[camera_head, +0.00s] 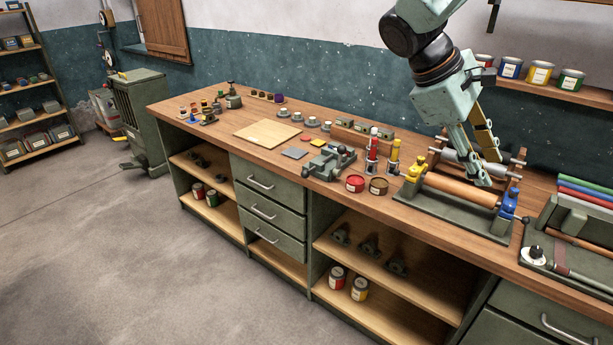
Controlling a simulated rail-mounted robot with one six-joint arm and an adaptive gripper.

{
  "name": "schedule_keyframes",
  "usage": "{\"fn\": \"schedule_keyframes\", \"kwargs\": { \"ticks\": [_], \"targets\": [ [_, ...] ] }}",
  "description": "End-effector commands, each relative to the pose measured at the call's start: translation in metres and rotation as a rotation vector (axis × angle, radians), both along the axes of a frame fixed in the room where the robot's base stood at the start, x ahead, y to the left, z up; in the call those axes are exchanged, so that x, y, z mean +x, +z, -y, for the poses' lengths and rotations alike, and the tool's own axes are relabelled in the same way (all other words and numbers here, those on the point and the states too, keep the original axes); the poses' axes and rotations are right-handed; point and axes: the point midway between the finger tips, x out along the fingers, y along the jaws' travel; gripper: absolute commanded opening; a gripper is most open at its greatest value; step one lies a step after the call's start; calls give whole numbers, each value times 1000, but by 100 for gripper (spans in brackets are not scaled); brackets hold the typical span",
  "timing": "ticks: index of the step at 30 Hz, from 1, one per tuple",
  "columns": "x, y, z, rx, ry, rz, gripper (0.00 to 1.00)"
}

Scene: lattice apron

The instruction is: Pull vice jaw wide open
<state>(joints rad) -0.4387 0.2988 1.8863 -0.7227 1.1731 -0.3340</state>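The vice (328,161) is a small grey-green device lying on the wooden bench top near its front edge, left of the paint tins. Its jaw gap is too small to make out from here. My gripper (488,171) hangs well to the right of the vice, low over a roller frame. Its two fingers point down and look spread apart, with nothing seen between them. The fingertips are close to the brown roller (460,190), and I cannot tell whether they touch it.
A red tin (355,184), a brown tin (379,186) and upright red and yellow tubes stand between vice and gripper. The roller frame (455,212) fills the bench below my gripper. A pale board (268,132) lies left of the vice. A shelf with tins (541,73) hangs behind.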

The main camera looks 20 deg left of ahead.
Motion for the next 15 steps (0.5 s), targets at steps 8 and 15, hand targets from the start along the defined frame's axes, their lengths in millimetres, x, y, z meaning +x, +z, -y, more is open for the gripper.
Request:
{"fn": "schedule_keyframes", "kwargs": {
  "ticks": [8,15],
  "targets": [
    [41,-22,-39,-119,133,-47,33],
    [73,-42,-76,-223,244,-82,33]
  ]
}}
